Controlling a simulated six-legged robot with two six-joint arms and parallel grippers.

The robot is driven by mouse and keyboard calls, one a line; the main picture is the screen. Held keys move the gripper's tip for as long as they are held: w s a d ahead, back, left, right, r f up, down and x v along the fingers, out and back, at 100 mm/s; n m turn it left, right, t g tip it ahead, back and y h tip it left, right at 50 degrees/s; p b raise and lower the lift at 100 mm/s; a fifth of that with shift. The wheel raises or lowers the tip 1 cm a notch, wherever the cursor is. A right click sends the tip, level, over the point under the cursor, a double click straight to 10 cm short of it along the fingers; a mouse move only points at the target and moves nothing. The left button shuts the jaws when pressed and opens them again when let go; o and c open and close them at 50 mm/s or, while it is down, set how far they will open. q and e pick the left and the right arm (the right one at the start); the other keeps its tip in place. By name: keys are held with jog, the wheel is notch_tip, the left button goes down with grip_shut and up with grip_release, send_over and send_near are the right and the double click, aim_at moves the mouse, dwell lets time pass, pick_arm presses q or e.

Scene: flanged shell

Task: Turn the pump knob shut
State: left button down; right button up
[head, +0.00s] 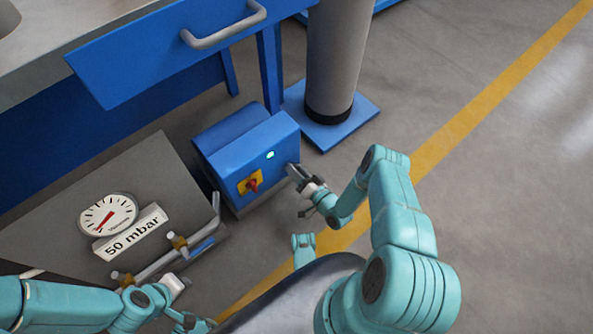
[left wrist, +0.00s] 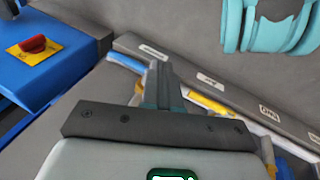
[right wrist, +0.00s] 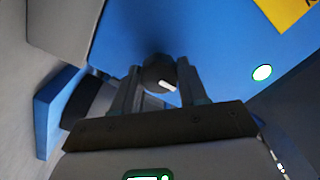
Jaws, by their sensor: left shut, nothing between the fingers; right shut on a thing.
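The pump (head: 228,150) is a blue box on the floor with a lit green lamp and a red switch (head: 252,184) on a yellow plate. In the right wrist view, the knob (right wrist: 158,74) is small, round and dark with a white mark, on the blue face. My right gripper (head: 294,172) is at the pump's right side, its two fingers on either side of the knob, shut on it. In the head view the knob is hidden by this gripper. My left gripper (left wrist: 158,72) is shut and empty, its fingers together, away from the pump at the lower left.
A grey board (head: 150,183) carries a dial gauge (head: 107,215) and a "50 mbar" label (head: 131,233). A metal pipe (head: 160,263) with brass fittings runs along its near edge. A blue bench with a drawer (head: 150,62) stands behind. Floor to the right is clear.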

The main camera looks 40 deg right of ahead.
jog(key=shift+d, duration=0.15)
jog(key=o, duration=1)
jog(key=shift+o, duration=0.2)
pick_arm(q)
jog(key=shift+g, duration=0.6)
jog(key=s+r+p, duration=0.2)
jog(key=r+p, duration=0.1)
jog(key=s+r+p, duration=0.1)
jog(key=shift+s+d+r, duration=0.15)
jog(key=shift+d+r, duration=0.05)
jog(key=shift+d, duration=0.1)
pick_arm(e)
jog(key=s+d, duration=0.1)
jog(key=s, duration=1.5)
jog(key=shift+s, duration=0.2)
